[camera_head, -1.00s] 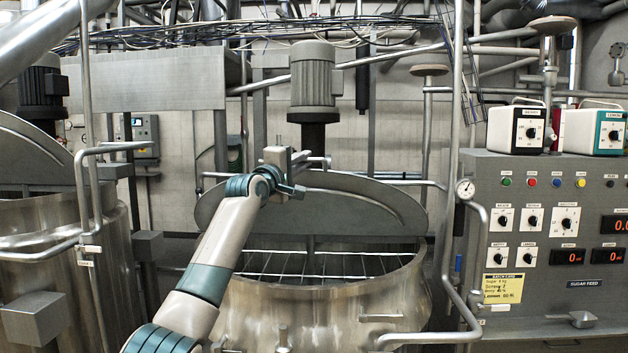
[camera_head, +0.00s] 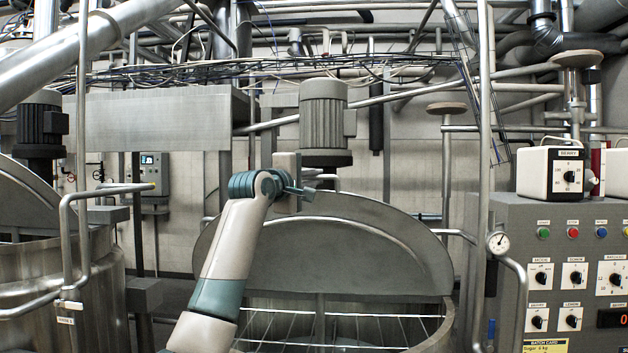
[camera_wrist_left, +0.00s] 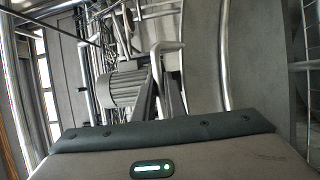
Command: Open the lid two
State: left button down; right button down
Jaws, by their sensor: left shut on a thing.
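The lid (camera_head: 350,245) is a grey half-round metal plate on the middle mixer (camera_head: 438,335). It is raised steeply, showing a broad face, above the open, barred mouth. My left gripper (camera_head: 305,187) is at the lid's top edge, shut on the lid handle (camera_head: 328,178). The left arm partly hides the lid's left side. In the left wrist view the bent metal handle (camera_wrist_left: 157,62) runs down to the jaws, whose tips are hard to make out. My right gripper is not in view.
A motor (camera_head: 324,115) hangs just behind the lid's top. A second mixer (camera_head: 70,285) stands at the left. Vertical pipes (camera_head: 486,130) and a control panel (camera_head: 580,240) stand at the right. Pipes and cables cross above.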

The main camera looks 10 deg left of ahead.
pick_arm(q)
jog(key=shift+f, duration=0.15)
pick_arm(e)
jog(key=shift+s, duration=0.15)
pick_arm(q)
jog(key=c, duration=1.8)
grip_release()
jog(key=shift+w, duration=0.1)
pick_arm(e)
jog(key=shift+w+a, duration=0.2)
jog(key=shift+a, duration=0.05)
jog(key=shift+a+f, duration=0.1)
